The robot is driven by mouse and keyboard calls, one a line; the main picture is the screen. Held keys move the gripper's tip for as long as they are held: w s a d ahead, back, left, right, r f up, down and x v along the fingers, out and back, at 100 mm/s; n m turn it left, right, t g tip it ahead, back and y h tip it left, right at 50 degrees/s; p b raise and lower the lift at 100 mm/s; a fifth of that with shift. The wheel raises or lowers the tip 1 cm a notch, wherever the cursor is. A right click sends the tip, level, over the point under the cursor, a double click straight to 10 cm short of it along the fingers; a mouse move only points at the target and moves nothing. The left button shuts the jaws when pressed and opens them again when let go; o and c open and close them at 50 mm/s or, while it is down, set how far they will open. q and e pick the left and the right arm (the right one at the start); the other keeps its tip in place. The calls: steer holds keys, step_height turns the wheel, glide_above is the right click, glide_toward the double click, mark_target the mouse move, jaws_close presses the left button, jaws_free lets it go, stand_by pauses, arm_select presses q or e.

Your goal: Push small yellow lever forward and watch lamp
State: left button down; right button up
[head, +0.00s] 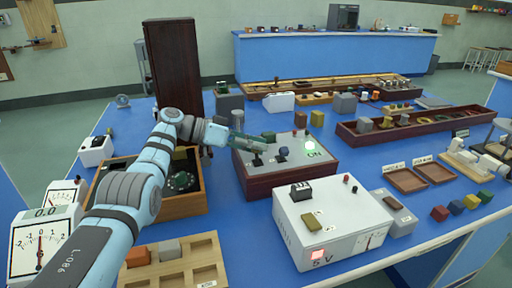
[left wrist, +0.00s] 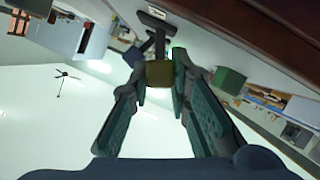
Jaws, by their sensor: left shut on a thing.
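The switch box (head: 286,182) has a grey top, a dark red wooden body and several small levers. Its lamp (head: 310,146) glows green beside the word ON. My left gripper (head: 246,147) reaches over the left part of this top. In the left wrist view, the yellow lever's knob (left wrist: 159,73) sits between the fingertips, and the gripper is shut on it. The gripper hides the yellow lever in the head view. A blue knob (head: 283,152) and a black lever (head: 257,159) stand close by. My right gripper is out of view.
A white box marked 5 V (head: 330,228) with a lit red lamp stands in front. A wooden box with a dial (head: 182,203) is to the left. A long dark tray (head: 420,124) lies at the right.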

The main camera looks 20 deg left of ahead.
arm_select(q)
steer(key=c, duration=1.5)
jaws_free()
steer(key=shift+f, duration=0.1)
steer(key=shift+a, duration=0.15)
steer(key=v, duration=1.2)
